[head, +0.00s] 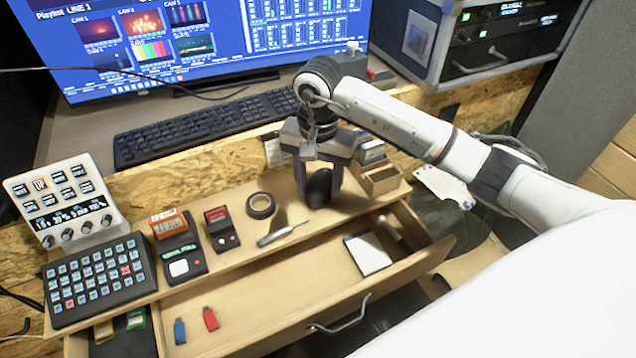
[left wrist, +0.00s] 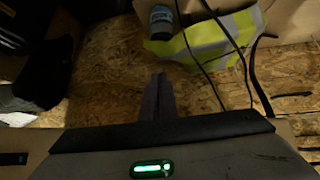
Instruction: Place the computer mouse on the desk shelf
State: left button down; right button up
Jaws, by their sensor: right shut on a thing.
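The computer mouse (head: 319,188) is dark and rounded, seen in the head view between the fingers of my right gripper (head: 319,178). The gripper points down and is shut on it. My left gripper is outside the head view. In the left wrist view, the left gripper's fingers (left wrist: 158,96) are together and empty, over a chipboard surface.
A black tape roll (head: 261,205) and a grey tool (head: 282,234) lie left of the mouse. A small wooden box (head: 381,180) stands close on its right. Below, an open drawer (head: 270,307) holds USB sticks and a white card. A keyboard (head: 205,127) lies behind.

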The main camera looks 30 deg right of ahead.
aim_at(318, 185)
jog(key=shift+f, duration=0.25)
jog(key=o, duration=1.1)
notch_tip(318, 185, up, 12)
jog(key=shift+r+b, duration=0.2)
jog(key=shift+b, duration=0.25)
